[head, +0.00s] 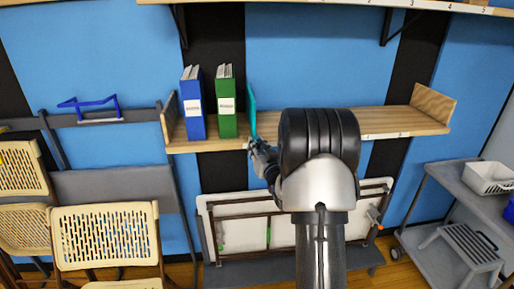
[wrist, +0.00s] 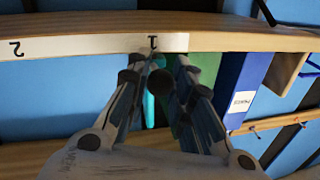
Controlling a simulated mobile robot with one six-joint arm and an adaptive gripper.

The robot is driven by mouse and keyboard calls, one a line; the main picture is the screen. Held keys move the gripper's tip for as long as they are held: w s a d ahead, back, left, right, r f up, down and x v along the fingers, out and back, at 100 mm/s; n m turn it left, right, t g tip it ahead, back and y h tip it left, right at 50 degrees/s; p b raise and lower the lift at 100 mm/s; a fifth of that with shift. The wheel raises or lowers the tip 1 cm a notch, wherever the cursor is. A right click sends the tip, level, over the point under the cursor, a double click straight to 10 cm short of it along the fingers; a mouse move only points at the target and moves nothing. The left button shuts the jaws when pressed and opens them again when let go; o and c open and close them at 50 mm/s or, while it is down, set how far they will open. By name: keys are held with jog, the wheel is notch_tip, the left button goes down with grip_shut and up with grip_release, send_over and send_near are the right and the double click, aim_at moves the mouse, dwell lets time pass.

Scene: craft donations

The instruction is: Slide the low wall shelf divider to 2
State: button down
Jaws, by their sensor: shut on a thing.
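The low wall shelf (head: 395,123) is a wooden board with raised ends. Its teal divider (head: 252,105) stands upright just right of the green binder. My gripper (head: 256,147) is at the shelf's front edge and shut on the divider. In the wrist view, which is upside down, the divider (wrist: 150,108) shows as a teal strip between my fingers (wrist: 158,78). The white label strip (wrist: 90,43) shows the number 1 right by my fingertips and the number 2 (wrist: 14,48) farther left. My arm hides the middle of the shelf in the head view.
A blue binder (head: 193,110) and a green binder (head: 226,108) stand left of the divider. The visible shelf right of my arm is bare. An upper shelf (head: 340,5) runs above. Folding chairs (head: 105,240), a folded table (head: 225,232) and a grey cart (head: 450,205) stand below.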

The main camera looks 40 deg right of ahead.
jog(key=s+d, duration=0.8)
jog(key=d, duration=0.5)
jog(key=shift+w+a, duration=0.1)
jog(key=c, duration=1.4)
grip_release()
jog(key=v, duration=1.2)
